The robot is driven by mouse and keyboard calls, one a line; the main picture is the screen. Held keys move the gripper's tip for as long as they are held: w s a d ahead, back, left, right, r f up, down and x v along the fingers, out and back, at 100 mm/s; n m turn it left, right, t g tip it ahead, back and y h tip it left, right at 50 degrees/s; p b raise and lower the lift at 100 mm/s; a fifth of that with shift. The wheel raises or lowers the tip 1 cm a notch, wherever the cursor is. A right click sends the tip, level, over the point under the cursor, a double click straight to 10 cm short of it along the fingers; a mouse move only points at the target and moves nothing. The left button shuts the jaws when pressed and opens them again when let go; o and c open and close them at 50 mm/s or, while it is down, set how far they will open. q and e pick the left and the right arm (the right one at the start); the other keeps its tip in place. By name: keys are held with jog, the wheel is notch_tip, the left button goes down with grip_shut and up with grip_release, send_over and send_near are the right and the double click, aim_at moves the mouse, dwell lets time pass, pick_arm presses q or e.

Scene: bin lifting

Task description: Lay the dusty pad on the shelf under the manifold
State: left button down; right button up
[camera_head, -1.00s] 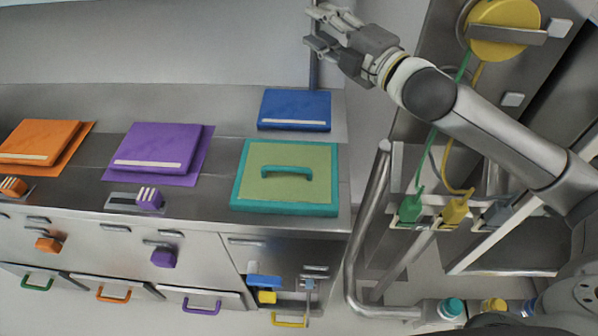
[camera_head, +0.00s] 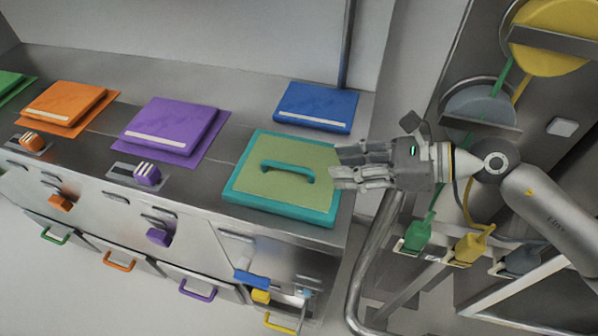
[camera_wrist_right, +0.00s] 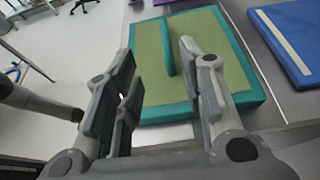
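A teal-edged square pad with an olive top (camera_head: 245,190) and a teal handle (camera_head: 287,170) lies on the steel counter's right end. It also shows in the right wrist view (camera_wrist_right: 205,50). Flat blue (camera_head: 317,107), purple (camera_head: 170,126) and orange (camera_head: 66,103) pads lie behind and left of it. My right gripper (camera_head: 336,166) is open and empty at the teal-edged pad's right side, fingers pointing at the handle. The wrist view shows the fingers apart (camera_wrist_right: 160,50). I cannot tell which part is the manifold or its shelf. My left gripper is not in view.
Green (camera_head: 416,236), yellow (camera_head: 468,248) and grey (camera_head: 521,260) connectors sit on a rack at right, with hoses rising to round reels (camera_head: 555,35). A bent steel rail (camera_head: 365,270) stands beside the counter. Coloured drawer handles (camera_head: 198,290) stick out in front.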

aim_at(297, 167)
jog(key=shift+a+f, duration=0.2)
jog(key=p+x, duration=0.1)
jog(key=x, duration=0.4)
jog(key=shift+w+p, duration=0.1)
jog(key=shift+p, duration=0.2)
jog(key=shift+w+a+f+p, duration=0.15)
jog(key=shift+w+a+p, duration=0.15)
jog(key=shift+a, duration=0.1)
jog(key=p+x, duration=0.1)
jog(key=x, duration=0.2)
jog(key=shift+w+f, duration=0.1)
jog(key=shift+w, duration=0.15)
jog(key=shift+w+a+f, duration=0.1)
jog(key=shift+a+f, duration=0.2)
jog(key=shift+a, duration=0.15)
grip_shut()
